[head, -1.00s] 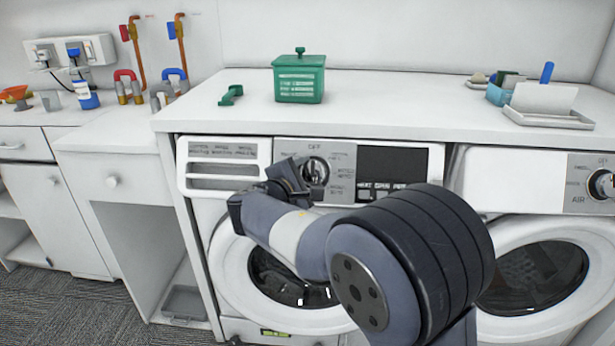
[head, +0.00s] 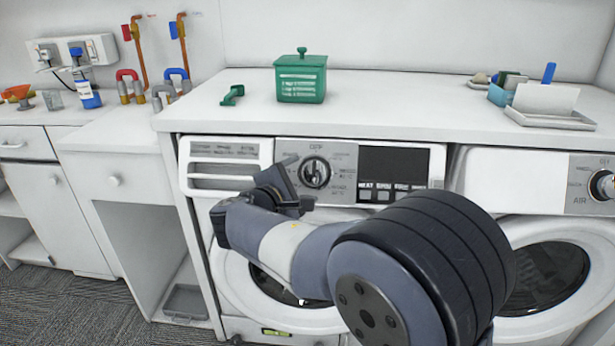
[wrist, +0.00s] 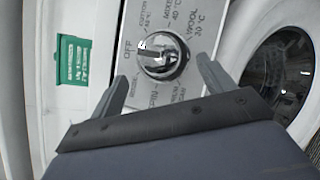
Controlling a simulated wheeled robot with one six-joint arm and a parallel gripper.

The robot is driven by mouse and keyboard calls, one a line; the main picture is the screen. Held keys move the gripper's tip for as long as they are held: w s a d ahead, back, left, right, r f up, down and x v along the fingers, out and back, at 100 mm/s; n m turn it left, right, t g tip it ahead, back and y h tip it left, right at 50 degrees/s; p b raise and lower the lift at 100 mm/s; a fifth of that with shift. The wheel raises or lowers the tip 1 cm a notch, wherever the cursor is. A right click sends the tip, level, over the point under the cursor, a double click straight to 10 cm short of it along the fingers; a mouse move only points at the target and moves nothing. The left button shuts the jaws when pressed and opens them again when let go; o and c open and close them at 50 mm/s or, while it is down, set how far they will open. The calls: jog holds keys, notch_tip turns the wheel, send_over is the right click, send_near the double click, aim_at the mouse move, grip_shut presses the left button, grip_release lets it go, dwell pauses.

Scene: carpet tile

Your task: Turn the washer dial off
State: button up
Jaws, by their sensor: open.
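The washer dial (head: 316,172) is a round silver and black knob on the grey control panel of the left machine, with "OFF" printed above it. In the wrist view the dial (wrist: 162,56) sits between the fingertips, with "OFF" to its left. A raised grip bar crosses its face; I cannot tell surely which mark it points at. My gripper (head: 303,182) is open just in front of and left of the dial in the head view. In the wrist view my gripper (wrist: 163,70) has one finger on each side of the dial, with visible gaps.
The detergent drawer (head: 224,168) is left of the panel, and a dark display (head: 393,165) is right of it. A green lidded box (head: 301,80) and a green handle-like piece (head: 232,96) lie on the counter (head: 400,105) above. A second machine (head: 535,190) stands at the right.

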aim_at(311, 175)
jog(key=v, duration=0.6)
jog(key=shift+s, duration=0.2)
jog(key=shift+w, duration=0.1)
jog(key=x, duration=1)
jog(key=shift+w+d+f, duration=0.1)
jog(key=shift+w+d, duration=0.1)
jog(key=shift+w, duration=0.1)
jog(key=shift+s, duration=0.1)
